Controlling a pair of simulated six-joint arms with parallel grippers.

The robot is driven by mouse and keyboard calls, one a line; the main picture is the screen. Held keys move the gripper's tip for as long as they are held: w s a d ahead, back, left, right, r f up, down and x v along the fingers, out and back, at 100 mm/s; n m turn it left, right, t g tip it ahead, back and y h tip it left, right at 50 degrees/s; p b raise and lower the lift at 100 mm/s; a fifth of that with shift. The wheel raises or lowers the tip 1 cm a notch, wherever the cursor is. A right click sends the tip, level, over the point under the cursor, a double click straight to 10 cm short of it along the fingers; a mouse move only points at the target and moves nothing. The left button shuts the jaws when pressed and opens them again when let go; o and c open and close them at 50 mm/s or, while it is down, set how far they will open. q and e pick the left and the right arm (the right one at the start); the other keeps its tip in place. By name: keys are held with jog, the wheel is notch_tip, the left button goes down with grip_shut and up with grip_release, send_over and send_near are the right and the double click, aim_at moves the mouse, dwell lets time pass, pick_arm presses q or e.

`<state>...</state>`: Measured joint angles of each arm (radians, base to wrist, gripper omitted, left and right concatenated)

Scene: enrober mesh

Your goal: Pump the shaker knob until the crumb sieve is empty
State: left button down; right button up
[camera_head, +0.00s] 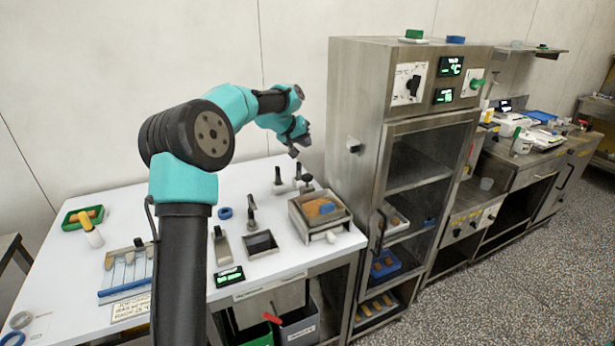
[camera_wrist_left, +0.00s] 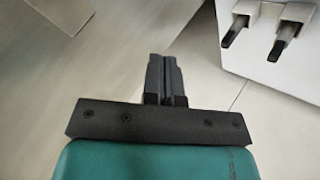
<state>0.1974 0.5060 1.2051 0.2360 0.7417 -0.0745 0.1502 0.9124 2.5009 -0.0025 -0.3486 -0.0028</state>
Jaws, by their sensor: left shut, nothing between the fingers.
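The crumb sieve appears to be the square steel tray (camera_head: 342,221) at the right end of the white table. Orange-brown crumbs (camera_head: 312,205) still show in it, with a blue piece (camera_head: 327,208) on top. A dark round knob (camera_head: 307,178) stands at its back left corner; I take it for the shaker knob, though it is small here. My left gripper (camera_head: 295,152) hangs in the air above and behind the sieve, apart from the knob. In the left wrist view its fingers (camera_wrist_left: 162,60) are together with nothing between them. My right gripper is not in view.
Upright black-handled levers (camera_head: 278,176) stand left of the sieve. A small dark bin (camera_head: 260,244) and a green display (camera_head: 229,276) sit at the front. A tall steel cabinet (camera_head: 353,110) rises close on the right. Two black-tipped parts (camera_wrist_left: 285,38) show in the left wrist view.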

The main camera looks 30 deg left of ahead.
aim_at(308, 174)
pick_arm(q)
jog(key=shift+f, duration=0.1)
jog(key=shift+f, duration=4.3)
jog(key=shift+f, duration=0.15)
jog(key=shift+f, duration=0.25)
jog(key=shift+d+f, duration=0.1)
jog(key=shift+f, duration=1.25)
dwell(0.5)
jog(key=shift+r, duration=1.8)
